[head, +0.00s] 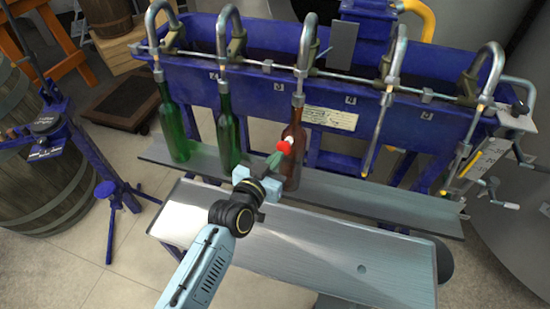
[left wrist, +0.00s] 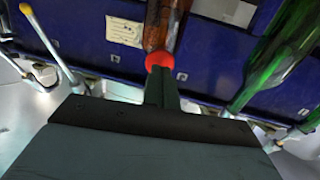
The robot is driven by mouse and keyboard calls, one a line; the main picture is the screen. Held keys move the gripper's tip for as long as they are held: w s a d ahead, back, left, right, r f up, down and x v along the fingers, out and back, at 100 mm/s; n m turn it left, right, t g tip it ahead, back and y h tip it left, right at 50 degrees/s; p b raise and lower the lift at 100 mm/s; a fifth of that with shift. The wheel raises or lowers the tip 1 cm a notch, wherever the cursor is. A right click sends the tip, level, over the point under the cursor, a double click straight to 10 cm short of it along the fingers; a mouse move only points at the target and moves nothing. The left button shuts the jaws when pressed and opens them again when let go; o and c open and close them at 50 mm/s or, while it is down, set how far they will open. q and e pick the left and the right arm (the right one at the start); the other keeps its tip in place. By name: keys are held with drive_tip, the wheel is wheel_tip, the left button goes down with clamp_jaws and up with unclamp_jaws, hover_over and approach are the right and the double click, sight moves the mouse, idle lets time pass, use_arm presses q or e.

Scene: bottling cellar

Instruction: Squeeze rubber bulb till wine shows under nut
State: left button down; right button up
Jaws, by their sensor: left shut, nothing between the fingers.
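The red rubber bulb (head: 284,147) sits in front of the brown bottle (head: 293,170) in the head view, with a small white part beside it. In the left wrist view the bulb (left wrist: 160,60) shows just beyond my fingertips, with the brown bottle (left wrist: 160,25) behind it. My left gripper (head: 277,158) is shut with nothing between its fingers; its tips (left wrist: 161,84) are right at the bulb. I cannot tell whether they touch it. The metal spout (head: 304,60) with its nut (head: 298,98) comes down into the bottle's neck. No wine level can be made out. My right gripper is not in view.
Two green bottles (head: 228,135) stand to the left under other spouts of the blue filler (head: 260,105). A bare spout (head: 378,135) hangs to the right. The steel shelf (head: 340,190) and the front table (head: 330,250) are mostly clear. A barrel stands far left.

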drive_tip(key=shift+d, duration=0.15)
use_arm(q)
drive_tip(key=shift+b+x, duration=0.35)
drive_tip(key=shift+x, duration=0.65)
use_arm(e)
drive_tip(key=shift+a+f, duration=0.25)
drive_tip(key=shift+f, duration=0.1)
use_arm(q)
drive_tip(key=shift+s, duration=0.1)
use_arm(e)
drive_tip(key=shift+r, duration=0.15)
use_arm(q)
drive_tip(key=shift+p+v, duration=0.8)
drive_tip(key=shift+v, duration=0.15)
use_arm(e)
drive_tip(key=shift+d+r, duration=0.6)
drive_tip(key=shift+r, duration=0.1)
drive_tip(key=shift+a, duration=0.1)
